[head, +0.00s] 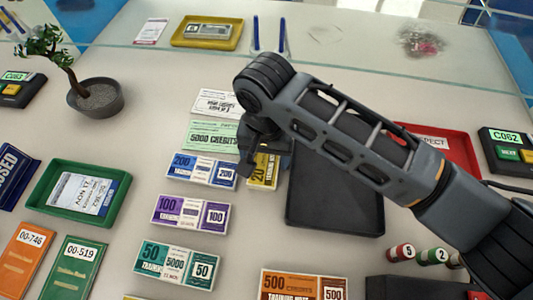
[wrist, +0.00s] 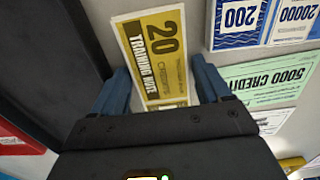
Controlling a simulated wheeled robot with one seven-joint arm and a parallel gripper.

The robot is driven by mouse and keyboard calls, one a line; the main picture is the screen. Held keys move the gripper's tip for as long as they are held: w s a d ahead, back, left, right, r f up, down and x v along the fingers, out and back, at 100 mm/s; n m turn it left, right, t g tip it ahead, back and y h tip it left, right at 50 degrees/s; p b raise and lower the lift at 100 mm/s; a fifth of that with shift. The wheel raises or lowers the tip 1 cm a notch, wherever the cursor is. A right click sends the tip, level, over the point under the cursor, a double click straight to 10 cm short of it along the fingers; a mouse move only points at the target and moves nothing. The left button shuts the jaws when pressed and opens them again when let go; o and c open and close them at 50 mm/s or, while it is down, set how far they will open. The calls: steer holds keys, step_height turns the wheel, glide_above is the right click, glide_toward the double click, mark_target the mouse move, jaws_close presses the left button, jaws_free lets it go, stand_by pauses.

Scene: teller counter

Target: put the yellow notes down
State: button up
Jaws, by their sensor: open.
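The yellow notes (wrist: 158,52), a bundle marked 20, lie on the counter between the blue bundle and the black tray. In the head view the yellow notes (head: 263,172) are partly hidden by my gripper. My gripper (head: 262,150) is over their far end. In the wrist view my gripper (wrist: 163,88) has its two blue fingers apart, one on each side of the bundle's near end. A gap shows between the right finger and the notes; I cannot tell whether the left finger touches them.
The black tray (head: 335,212) is right of the yellow notes. Blue notes (head: 202,170), purple notes (head: 190,213), teal notes (head: 176,263) and orange notes (head: 303,285) lie around. A green cheque slip (head: 210,136) is behind the blue notes. A red tray (head: 455,145) is partly behind my arm.

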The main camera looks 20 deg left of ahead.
mark_target(265, 159)
steer(key=shift+c, duration=0.2)
steer(key=c, duration=0.9)
steer(key=shift+r, duration=0.15)
steer(key=shift+r, duration=0.6)
step_height(265, 159, up, 2)
steer(key=shift+r, duration=0.15)
steer(key=shift+w+d+r, duration=0.1)
steer(key=shift+d+r, duration=1.1)
steer(key=shift+d, duration=0.75)
steer(key=shift+w+d+r, duration=0.1)
steer(key=shift+d+r, duration=1.15)
steer(key=shift+d, duration=0.75)
steer(key=shift+d+r, duration=1.2)
steer(key=shift+d, duration=0.75)
